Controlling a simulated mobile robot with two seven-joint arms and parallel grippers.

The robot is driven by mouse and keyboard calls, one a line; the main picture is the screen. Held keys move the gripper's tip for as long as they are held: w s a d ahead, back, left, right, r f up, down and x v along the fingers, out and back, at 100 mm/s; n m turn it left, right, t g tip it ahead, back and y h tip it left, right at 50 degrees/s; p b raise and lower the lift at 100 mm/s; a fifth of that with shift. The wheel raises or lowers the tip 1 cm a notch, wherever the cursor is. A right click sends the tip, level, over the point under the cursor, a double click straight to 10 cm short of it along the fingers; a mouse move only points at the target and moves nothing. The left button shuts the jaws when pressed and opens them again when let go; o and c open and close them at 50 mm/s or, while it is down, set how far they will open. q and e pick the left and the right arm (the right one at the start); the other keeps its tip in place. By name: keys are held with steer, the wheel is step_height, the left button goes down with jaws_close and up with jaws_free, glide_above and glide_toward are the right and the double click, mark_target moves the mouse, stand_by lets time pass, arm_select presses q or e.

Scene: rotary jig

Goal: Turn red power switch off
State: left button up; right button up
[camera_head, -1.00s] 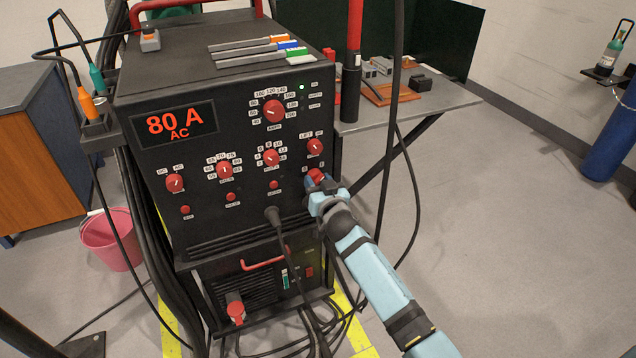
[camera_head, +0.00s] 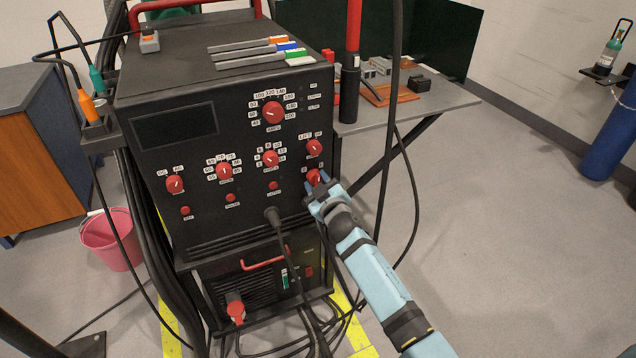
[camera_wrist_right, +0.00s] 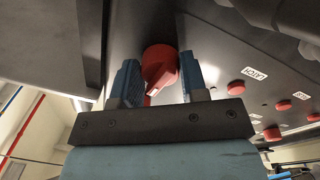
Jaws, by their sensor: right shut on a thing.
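The red power switch (camera_head: 314,177) is a rotary knob at the lower right of the black welding machine's front panel (camera_head: 200,205). My right gripper (camera_head: 317,187) is at the switch and shut on it, with the arm reaching in from the lower right. In the right wrist view, the red knob (camera_wrist_right: 160,66) sits between the two blue fingers of the gripper (camera_wrist_right: 159,82). The display (camera_head: 174,127) on the machine is dark. My left gripper is not in view.
Other red knobs, such as the amps knob (camera_head: 273,112), sit on the same panel. A black cable (camera_head: 287,250) hangs from the panel front. A grey table (camera_head: 440,103) stands behind at the right, and a pink bucket (camera_head: 112,240) at the left. The floor at the right is clear.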

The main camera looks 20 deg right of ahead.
steer(key=n, duration=0.6)
steer(key=shift+d+r+y, duration=0.15)
steer(key=shift+y, duration=0.25)
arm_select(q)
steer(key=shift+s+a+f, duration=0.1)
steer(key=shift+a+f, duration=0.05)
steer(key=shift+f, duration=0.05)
arm_select(e)
steer(key=shift+r+n, duration=0.1)
steer(key=shift+n, duration=2.3)
steer(key=o, duration=0.9)
steer(key=shift+w, duration=0.1)
